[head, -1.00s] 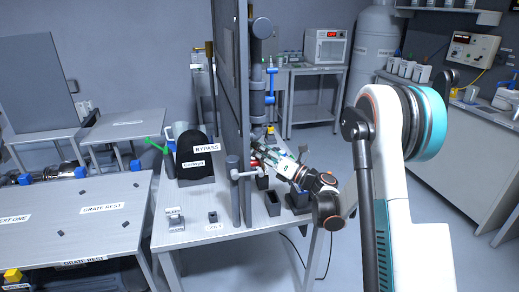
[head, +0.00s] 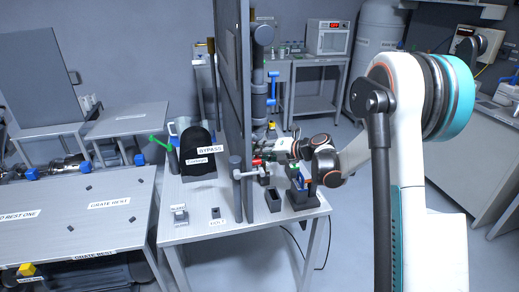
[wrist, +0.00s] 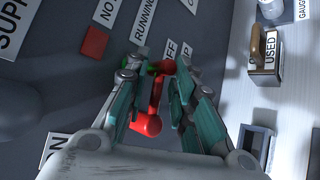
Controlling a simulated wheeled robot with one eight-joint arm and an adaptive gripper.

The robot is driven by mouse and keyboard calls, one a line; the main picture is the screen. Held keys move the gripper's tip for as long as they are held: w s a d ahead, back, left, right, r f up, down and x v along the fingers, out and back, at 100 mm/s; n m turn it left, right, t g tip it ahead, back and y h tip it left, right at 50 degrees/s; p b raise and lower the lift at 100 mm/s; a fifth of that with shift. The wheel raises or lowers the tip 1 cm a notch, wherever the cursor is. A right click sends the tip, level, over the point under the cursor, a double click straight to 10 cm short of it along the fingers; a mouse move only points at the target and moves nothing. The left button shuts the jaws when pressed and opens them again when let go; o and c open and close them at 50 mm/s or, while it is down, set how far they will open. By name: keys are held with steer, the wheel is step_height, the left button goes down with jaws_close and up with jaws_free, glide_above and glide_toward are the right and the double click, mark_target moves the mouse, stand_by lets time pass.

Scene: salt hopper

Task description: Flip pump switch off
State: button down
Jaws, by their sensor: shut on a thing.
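A red switch lever (wrist: 147,124) with a rounded knob sticks out from the dark panel in the wrist view. My gripper (wrist: 155,70) has its two fingers on either side of the lever, shut on it. An "OFF" label (wrist: 172,52) is just beyond the fingertips, partly covered, and a "RUNNING" label (wrist: 146,22) is left of it. In the head view my gripper (head: 268,152) is at the right face of the upright panel (head: 232,100). A bit of red (head: 256,162) shows there, but the lever's exact angle cannot be told.
A dark holder with a blue item (head: 304,196) and an open black box (head: 273,200) stand on the table below my wrist. A block labelled "USED" (wrist: 266,52) is at the right in the wrist view. A pipe stand (head: 238,185) stands at the panel's near edge.

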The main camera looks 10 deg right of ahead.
steer(key=shift+f+g, duration=0.2)
steer(key=shift+g, duration=0.2)
stand_by(0.3)
steer(key=c, duration=1.7)
jaws_free()
steer(key=shift+f, duration=0.1)
steer(key=shift+a, duration=0.1)
steer(key=v, duration=1.2)
steer(key=shift+m, duration=0.3)
